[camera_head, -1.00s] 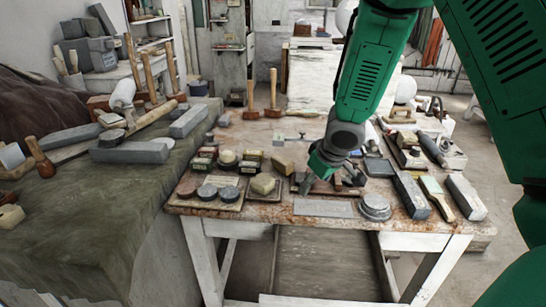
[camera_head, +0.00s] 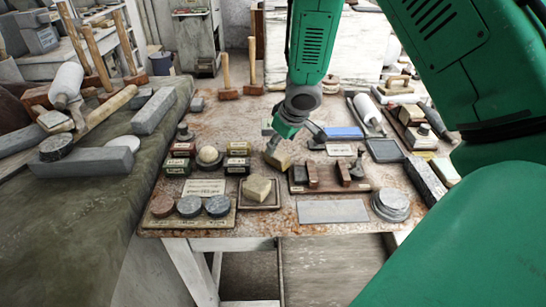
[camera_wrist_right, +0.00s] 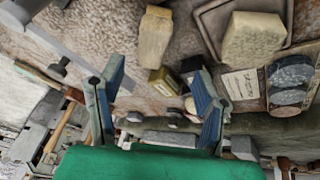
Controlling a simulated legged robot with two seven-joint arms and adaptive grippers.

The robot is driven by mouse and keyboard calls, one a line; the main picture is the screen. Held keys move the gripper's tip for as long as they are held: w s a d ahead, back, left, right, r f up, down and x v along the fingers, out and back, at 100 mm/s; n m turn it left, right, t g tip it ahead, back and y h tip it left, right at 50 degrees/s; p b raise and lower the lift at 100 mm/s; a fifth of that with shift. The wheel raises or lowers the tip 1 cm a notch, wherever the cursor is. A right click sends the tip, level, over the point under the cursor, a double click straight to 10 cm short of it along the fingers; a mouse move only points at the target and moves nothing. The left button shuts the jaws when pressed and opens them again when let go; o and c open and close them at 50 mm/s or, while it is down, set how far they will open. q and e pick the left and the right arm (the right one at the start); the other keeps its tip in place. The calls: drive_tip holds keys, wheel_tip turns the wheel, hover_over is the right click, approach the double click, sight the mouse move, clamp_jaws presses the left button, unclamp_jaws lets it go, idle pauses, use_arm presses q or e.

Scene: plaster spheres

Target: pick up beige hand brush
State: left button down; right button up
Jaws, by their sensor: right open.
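A small beige block-shaped thing (camera_head: 278,158), which may be the beige hand brush, lies on the worn table; I cannot make out bristles. My right gripper (camera_head: 293,141) is open and empty just above and behind it, its fingers apart. In the right wrist view the same beige piece (camera_wrist_right: 155,38) lies beyond the gap between the blue-grey fingertips (camera_wrist_right: 159,68), not touched as far as I can tell. A pale, handled brush-like item (camera_head: 445,171) shows at the table's right, partly hidden by my right arm. My left gripper is out of view.
A beige stone on a square tray (camera_head: 273,203) stands in front. A dark red tray of tools (camera_head: 300,188) is to the right, small labelled boxes (camera_head: 180,157) to the left. A flat grey plate (camera_head: 333,211) and round discs (camera_head: 391,205) are near the front edge.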

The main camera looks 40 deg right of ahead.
sight(276, 153)
drive_tip(key=x, duration=0.2)
drive_tip(key=d+x, duration=0.1)
drive_tip(key=x, duration=0.1)
drive_tip(key=shift+w, duration=0.2)
drive_tip(key=shift+d+f, duration=0.15)
drive_tip(key=shift+f, duration=0.1)
drive_tip(key=x, duration=0.4)
drive_tip(key=shift+w+a+b, duration=0.2)
drive_tip(key=shift+w+b, duration=0.15)
drive_tip(key=shift+w, duration=0.05)
drive_tip(key=shift+w+a+f, duration=0.1)
drive_tip(key=shift+w+f, duration=0.05)
drive_tip(key=c, duration=0.3)
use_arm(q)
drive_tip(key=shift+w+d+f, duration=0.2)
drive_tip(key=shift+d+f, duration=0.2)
use_arm(e)
drive_tip(key=shift+s+d, duration=0.2)
drive_tip(key=shift+d, duration=0.05)
clamp_jaws()
